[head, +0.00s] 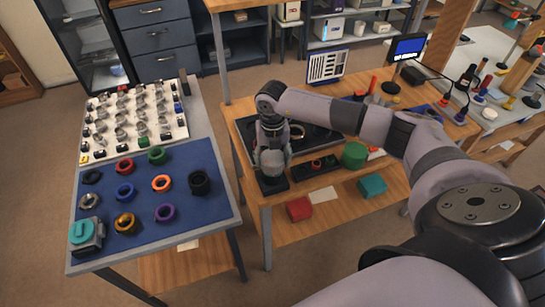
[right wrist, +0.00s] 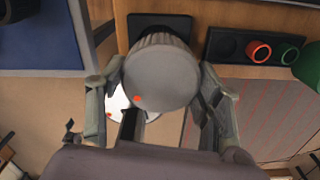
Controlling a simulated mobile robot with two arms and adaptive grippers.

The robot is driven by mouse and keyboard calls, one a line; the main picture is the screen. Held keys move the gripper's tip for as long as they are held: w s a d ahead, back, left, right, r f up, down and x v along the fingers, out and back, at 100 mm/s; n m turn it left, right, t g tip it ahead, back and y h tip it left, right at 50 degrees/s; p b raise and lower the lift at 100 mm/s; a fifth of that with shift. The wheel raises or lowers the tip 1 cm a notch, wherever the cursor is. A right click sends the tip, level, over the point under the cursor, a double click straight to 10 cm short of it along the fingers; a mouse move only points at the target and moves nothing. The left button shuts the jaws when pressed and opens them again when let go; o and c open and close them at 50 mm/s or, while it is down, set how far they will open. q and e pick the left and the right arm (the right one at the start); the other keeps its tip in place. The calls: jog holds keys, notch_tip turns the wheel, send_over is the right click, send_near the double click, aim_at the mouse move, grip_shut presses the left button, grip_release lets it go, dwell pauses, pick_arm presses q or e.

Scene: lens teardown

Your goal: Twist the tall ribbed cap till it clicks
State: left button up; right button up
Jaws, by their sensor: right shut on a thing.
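The tall ribbed cap (right wrist: 160,72) is grey, with a smooth round top and a red dot near the lower left of its top edge. Fine ribs show on its side, and it stands on a black base (right wrist: 178,22). My right gripper (right wrist: 159,82) is shut on the cap, one finger on each side. In the head view, my right gripper (head: 272,165) points down over the black base (head: 273,187) at the table's front left corner. The cap is mostly hidden there. My left gripper is not in view.
A black holder (head: 317,170) with coloured rings and a green cylinder (head: 355,154) stand to the right. A black tray (head: 312,138) lies behind. A separate table with a blue mat (head: 141,190) and several rings is at left, across a gap.

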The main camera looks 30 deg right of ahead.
aim_at(272, 157)
jog(key=shift+m, duration=0.6)
jog(key=o, duration=1)
jog(key=shift+o, duration=0.2)
jog(key=shift+r, duration=0.1)
notch_tip(272, 157, up, 12)
